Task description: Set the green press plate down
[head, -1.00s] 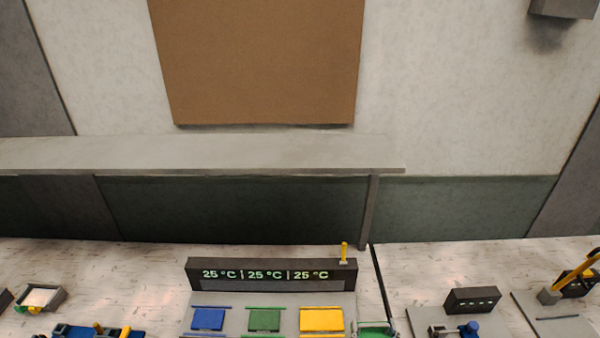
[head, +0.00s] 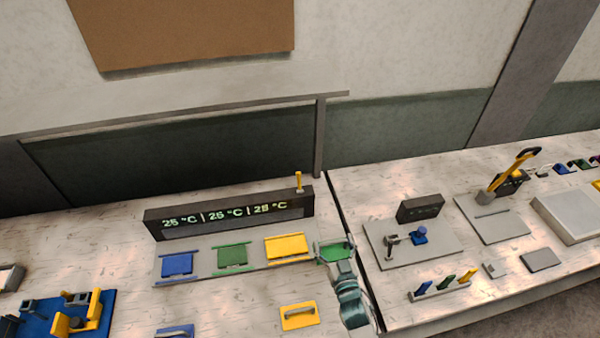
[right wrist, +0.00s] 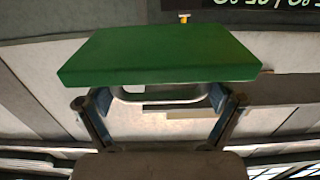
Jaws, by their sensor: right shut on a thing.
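The green press plate (head: 336,250) is in my right gripper (head: 339,262), just right of the display station and off the pads. In the right wrist view the plate (right wrist: 158,55) spans the upper middle, and the gripper fingers (right wrist: 162,103) are shut on its grey handle. The station carries a blue pad (head: 177,265), a green pad (head: 232,257) and a yellow pad (head: 287,246) in a row. The green pad has nothing on it. My left gripper is not in view.
A black display (head: 230,213) reading 25 °C three times stands behind the pads. A yellow handled plate (head: 299,315) and a blue one (head: 175,331) lie in front. A blue fixture (head: 60,318) sits at left. A dark gap (head: 347,225) divides the benches; several tools stand right.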

